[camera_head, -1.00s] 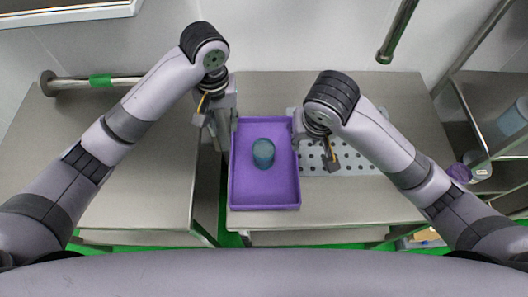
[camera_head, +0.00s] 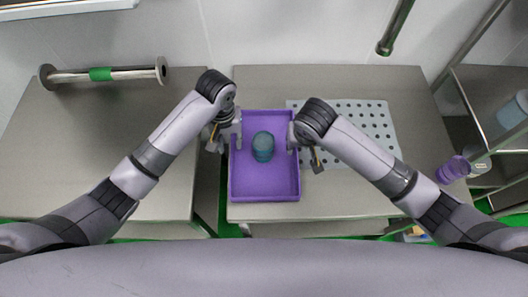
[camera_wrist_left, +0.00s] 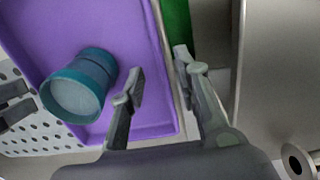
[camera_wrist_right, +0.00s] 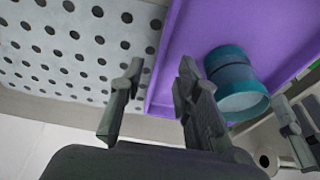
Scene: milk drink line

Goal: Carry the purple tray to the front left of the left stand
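The purple tray (camera_head: 265,194) lies on the left part of the right stand (camera_head: 330,205). A teal cup-like container (camera_head: 263,147) stands in it. My left gripper (camera_head: 236,140) is at the tray's left wall; in the left wrist view its open fingers (camera_wrist_left: 160,72) are on either side of the wall. My right gripper (camera_head: 294,138) is at the tray's right wall; in the right wrist view its open fingers (camera_wrist_right: 158,76) are on either side of that wall. Neither visibly pinches the wall. The left stand (camera_head: 110,130) is to the left, across a narrow gap.
A metal bar with a green band (camera_head: 100,74) is at the left stand's back; its front is clear. A perforated plate (camera_head: 365,130) lies right of the tray. A shelf rack (camera_head: 480,100) with a purple container (camera_head: 452,170) stands at the right.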

